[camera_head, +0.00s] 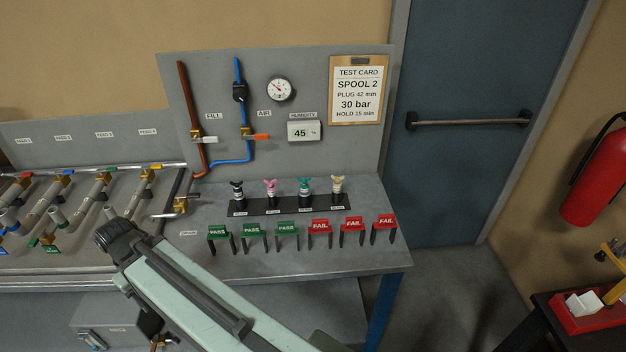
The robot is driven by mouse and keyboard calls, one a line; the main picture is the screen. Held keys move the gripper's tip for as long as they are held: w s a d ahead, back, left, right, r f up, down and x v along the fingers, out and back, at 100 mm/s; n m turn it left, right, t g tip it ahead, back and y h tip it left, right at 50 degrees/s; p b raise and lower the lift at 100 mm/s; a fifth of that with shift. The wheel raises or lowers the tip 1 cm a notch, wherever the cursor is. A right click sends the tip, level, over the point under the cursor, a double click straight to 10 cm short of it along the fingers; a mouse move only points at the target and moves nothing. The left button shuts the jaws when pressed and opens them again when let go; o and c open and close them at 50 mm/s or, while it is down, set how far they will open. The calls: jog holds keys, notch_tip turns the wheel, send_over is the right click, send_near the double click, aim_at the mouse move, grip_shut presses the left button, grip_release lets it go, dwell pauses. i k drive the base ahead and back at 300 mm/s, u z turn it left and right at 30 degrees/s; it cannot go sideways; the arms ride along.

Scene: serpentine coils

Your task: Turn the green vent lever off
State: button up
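Small green handles show at the far left of the bench in the head view, low on the sloping pipe runs. One green lever (35,242) sits beside a brass valve body, with another green piece (50,248) close to its right. Which one is the vent lever, and its exact angle, I cannot tell at this size. My pale green arm reaches up from the bottom middle, and its dark joint (115,235) stands to the right of the green handles, apart from them in the picture. I cannot make out my gripper's fingers.
A brass valve (181,205) stands at the bench's middle. Green PASS and red FAIL tags (320,228) line the front right, behind them a row of small plugs (304,190). A fire extinguisher (597,175) hangs at right.

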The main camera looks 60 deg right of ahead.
aim_at(42, 232)
jog(key=z, duration=0.05)
jog(key=k, duration=0.4)
jog(key=u, duration=0.6)
jog(key=i, duration=1.3)
jog(key=z, duration=0.45)
